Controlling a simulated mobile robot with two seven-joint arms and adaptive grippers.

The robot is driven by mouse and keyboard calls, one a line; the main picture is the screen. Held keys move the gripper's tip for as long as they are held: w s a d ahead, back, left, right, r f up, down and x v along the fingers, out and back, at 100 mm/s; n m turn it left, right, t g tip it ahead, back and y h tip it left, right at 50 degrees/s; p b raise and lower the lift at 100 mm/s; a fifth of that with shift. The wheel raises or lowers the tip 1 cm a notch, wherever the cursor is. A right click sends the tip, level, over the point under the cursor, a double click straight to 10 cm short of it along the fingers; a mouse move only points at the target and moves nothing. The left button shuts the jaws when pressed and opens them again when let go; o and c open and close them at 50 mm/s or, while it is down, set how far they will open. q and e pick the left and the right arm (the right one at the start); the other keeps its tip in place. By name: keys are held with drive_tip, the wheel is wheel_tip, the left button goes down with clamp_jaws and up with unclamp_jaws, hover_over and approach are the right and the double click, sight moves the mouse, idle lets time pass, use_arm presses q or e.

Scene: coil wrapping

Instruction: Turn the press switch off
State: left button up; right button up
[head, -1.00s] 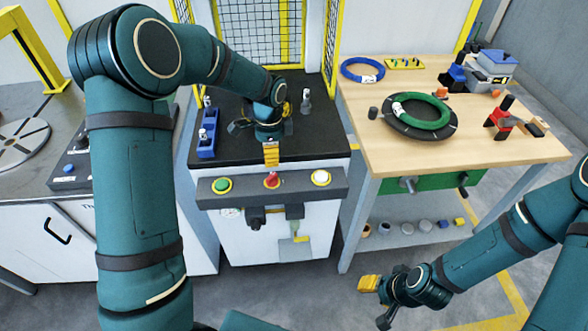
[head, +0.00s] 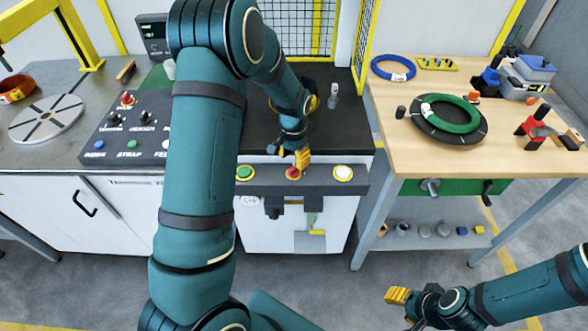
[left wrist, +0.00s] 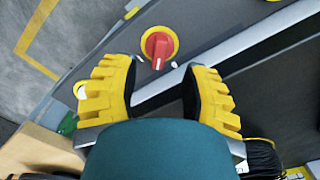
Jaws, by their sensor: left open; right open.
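The press switch is a red rotary knob (head: 293,173) on a yellow ring, in the dark front panel (head: 268,176) of the press bench. A green button (head: 244,173) is on its left and a white button (head: 343,173) on its right. My left gripper (head: 302,158) is just above and behind the knob. In the left wrist view the red knob (left wrist: 159,46) shows just past the open fingertips of my left gripper (left wrist: 160,80), roughly centred between them, with no clear contact. My right gripper (head: 398,296) is open and empty over the floor at the lower right.
At right, a wooden table (head: 500,160) holds a green coil (head: 449,113) on a dark disc and a blue coil (head: 393,68). At left, a grey bench carries a control box (head: 125,130) and a slotted round plate (head: 47,118). A yellow-framed mesh guard (head: 300,25) stands behind the press.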

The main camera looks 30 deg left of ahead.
sight(294, 167)
use_arm(q)
wheel_tip(294, 167, down, 5)
drive_tip(key=shift+r+b, duration=0.1)
drive_tip(key=shift+b, duration=0.25)
clamp_jaws()
